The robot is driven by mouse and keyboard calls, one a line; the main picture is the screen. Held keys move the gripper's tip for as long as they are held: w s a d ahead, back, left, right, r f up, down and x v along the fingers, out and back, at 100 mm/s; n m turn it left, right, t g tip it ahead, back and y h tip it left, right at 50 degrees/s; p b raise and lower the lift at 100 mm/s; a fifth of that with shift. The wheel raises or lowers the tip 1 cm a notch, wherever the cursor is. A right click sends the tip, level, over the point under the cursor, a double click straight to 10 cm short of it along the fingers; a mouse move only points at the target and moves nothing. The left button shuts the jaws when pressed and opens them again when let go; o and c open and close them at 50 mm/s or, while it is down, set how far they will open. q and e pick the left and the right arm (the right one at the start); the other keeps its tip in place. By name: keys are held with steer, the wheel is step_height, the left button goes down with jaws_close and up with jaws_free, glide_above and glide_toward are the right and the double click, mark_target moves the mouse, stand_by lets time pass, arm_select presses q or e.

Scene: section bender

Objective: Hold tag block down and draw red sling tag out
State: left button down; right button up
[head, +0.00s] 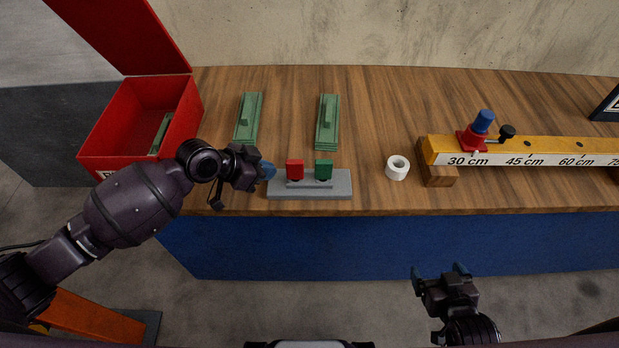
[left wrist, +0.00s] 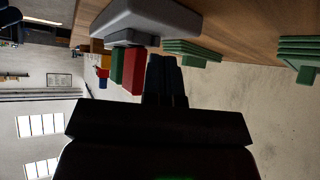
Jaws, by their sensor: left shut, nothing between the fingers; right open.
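The grey tag block (head: 340,188) lies near the front edge of the wooden bench. A red sling tag (head: 294,169) and a green tag (head: 324,169) stand upright side by side in it. My left gripper (head: 268,170) is shut and empty, just left of the red tag. In the left wrist view the shut fingers (left wrist: 165,78) are close beside the red tag (left wrist: 134,72), with the green tag (left wrist: 116,66) beyond and the grey block (left wrist: 150,16) above. Whether the fingers touch the block is unclear. My right gripper (head: 441,272) is open and empty, in front of the bench.
A red box (head: 125,117) with its lid open stands at the left. Two green slabs (head: 248,117) (head: 327,122) lie behind the block. A white roll (head: 397,168) and a yellow scaled beam (head: 550,150) on wooden supports are to the right.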

steer(key=shift+s+f, duration=0.15)
steer(key=shift+s, duration=0.15)
arm_select(q)
steer(key=shift+f+b, duration=0.35)
steer(key=shift+f, duration=0.2)
arm_select(e)
steer(key=shift+w+f, duration=0.15)
steer(key=shift+w, duration=0.3)
arm_select(q)
steer(key=shift+f, duration=0.15)
arm_select(e)
steer(key=shift+s+f, duration=0.1)
steer(key=shift+f, duration=0.05)
arm_select(q)
steer(key=shift+f, duration=0.2)
arm_select(e)
steer(key=shift+s+f, duration=0.4)
steer(key=shift+s, duration=0.05)
steer(key=shift+w+r, duration=0.1)
steer(key=shift+w, duration=0.1)
steer(key=shift+w+r, duration=0.2)
steer(key=shift+w, duration=0.1)
steer(key=shift+a, duration=0.1)
steer(key=shift+s, duration=0.15)
